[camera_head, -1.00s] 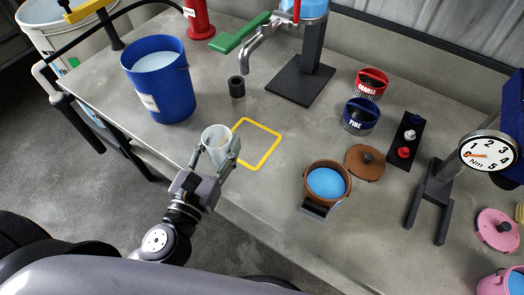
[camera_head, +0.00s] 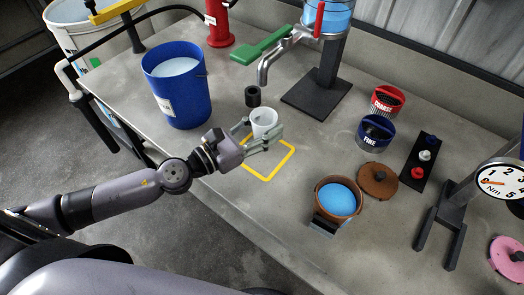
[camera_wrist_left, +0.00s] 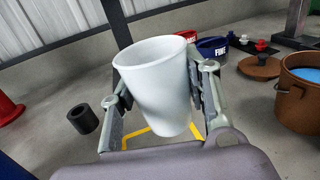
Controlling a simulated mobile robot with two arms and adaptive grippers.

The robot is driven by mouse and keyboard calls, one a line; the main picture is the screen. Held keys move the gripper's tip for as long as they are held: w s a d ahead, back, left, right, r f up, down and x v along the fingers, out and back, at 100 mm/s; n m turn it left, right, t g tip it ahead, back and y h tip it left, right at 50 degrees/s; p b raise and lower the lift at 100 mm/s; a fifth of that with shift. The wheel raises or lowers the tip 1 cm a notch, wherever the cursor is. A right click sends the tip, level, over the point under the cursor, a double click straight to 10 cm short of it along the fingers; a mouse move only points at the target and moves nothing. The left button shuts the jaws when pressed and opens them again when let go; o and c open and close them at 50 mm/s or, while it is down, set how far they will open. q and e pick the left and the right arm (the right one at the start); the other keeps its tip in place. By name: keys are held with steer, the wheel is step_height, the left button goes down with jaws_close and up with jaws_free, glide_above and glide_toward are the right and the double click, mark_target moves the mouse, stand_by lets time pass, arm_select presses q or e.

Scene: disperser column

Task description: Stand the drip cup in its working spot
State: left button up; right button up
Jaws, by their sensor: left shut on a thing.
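The drip cup is a small translucent white cup (camera_head: 264,121). My left gripper (camera_head: 263,137) is shut around it. In the head view the cup shows over the far part of a yellow square outline (camera_head: 270,178) on the bench. In the left wrist view the cup (camera_wrist_left: 158,82) is between both fingers (camera_wrist_left: 160,100), tilted in the picture, with the yellow outline (camera_wrist_left: 140,138) below and behind it. Whether its base touches the bench is unclear. The steel spout (camera_head: 263,74) stands behind the cup. My right gripper is not in view.
A short black cylinder (camera_head: 252,96) stands close behind the cup. A blue bucket (camera_head: 178,92) is to the left. A brown pot (camera_head: 338,202), its lid (camera_head: 377,180) and the FINE (camera_head: 375,133) and COARSE (camera_head: 386,100) containers are to the right. Bench between outline and dispenser base (camera_head: 313,98) is clear.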

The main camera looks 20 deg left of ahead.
arm_select(q)
steer(key=shift+w+a+r+m+g+h, duration=0.15)
steer(key=shift+w+m+g+h, duration=0.2)
steer(key=shift+w, duration=0.3)
steer(key=shift+w+a, duration=0.15)
steer(key=shift+w, duration=0.05)
steer(key=shift+w+a+r+m+g+h, duration=0.25)
steer(key=shift+w+h, duration=0.1)
steer(key=shift+w, duration=0.15)
step_height(320, 180, down, 5)
steer(key=shift+w+a+f+b, duration=0.1)
steer(key=shift+w+f+b, duration=0.1)
steer(key=shift+b, duration=0.9)
steer(key=shift+f+b, duration=0.5)
steer(key=shift+f, duration=1.75)
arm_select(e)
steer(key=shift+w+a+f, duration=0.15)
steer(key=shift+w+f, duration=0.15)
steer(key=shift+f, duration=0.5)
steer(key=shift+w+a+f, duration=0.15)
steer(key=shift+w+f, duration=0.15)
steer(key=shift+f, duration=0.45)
arm_select(q)
steer(key=shift+s+f, duration=0.1)
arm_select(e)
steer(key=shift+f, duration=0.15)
